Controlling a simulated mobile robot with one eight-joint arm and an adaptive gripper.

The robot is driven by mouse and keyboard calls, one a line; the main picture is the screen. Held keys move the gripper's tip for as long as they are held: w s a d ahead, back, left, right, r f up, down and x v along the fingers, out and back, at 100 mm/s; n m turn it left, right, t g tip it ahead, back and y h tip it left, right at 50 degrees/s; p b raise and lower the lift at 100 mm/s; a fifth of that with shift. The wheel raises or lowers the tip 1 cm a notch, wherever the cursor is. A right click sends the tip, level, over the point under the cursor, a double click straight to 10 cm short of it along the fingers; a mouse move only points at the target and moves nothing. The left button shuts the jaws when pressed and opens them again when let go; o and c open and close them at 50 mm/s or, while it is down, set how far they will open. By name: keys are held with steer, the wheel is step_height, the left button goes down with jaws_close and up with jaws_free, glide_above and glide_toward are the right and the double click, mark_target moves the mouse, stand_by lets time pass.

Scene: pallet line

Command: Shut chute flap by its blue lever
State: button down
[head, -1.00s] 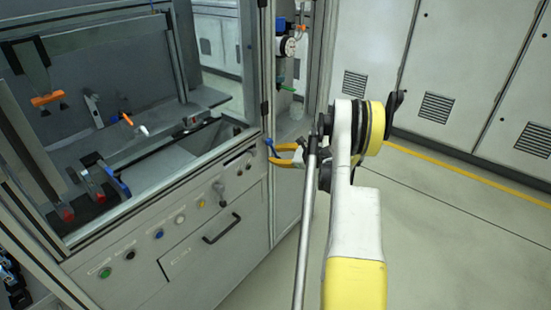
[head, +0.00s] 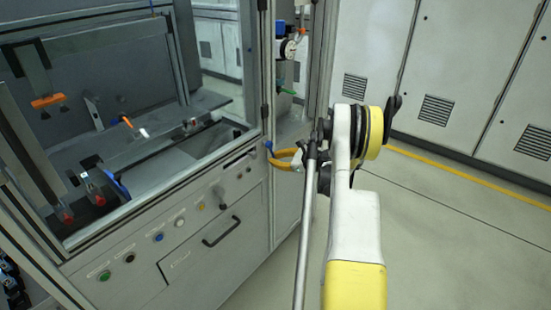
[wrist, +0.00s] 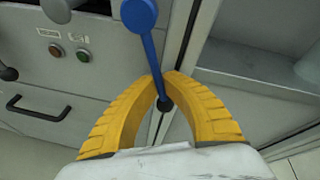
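The blue lever (wrist: 152,50) is a thin rod with a round knob at its upper end. In the wrist view it runs from the knob down to a dark round pivot at the cabinet's edge. In the head view only a small blue part of the lever (head: 268,144) shows, at the cabinet's right front corner. My gripper (wrist: 163,76) has yellow ribbed fingers, with their tips closed together on the lever's rod, one on each side. My gripper also shows at the corner in the head view (head: 272,155). I cannot make out the chute flap.
The grey cabinet front has a black drawer handle (head: 221,230) and several buttons, including a green one (head: 104,275). A glazed frame (head: 165,196) encloses machinery above. A gauge (head: 288,49) stands behind the corner. Open floor (head: 440,240) lies to the right, before pale lockers.

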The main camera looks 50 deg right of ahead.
steer(key=a+m, duration=0.1)
steer(key=a+m+y, duration=0.1)
steer(key=a, duration=0.1)
steer(key=shift+s+a+f+m+y, duration=0.1)
steer(key=shift+a+f+m+y, duration=0.05)
steer(key=shift+f+m+y, duration=0.2)
steer(key=shift+s+a+r+m+y, duration=0.1)
steer(key=shift+a+r+m+y, duration=0.1)
steer(key=shift+a+m+y, duration=0.6)
steer(key=shift+a+r+m+t+y, duration=0.3)
steer(key=shift+a+m+t, duration=0.1)
steer(key=shift+a+m, duration=0.55)
steer(key=shift+d, duration=0.1)
steer(key=c, duration=1.5)
jaws_free()
steer(key=shift+c, duration=0.2)
glide_toward(256, 165)
steer(key=v, duration=0.5)
steer(key=shift+s, duration=0.15)
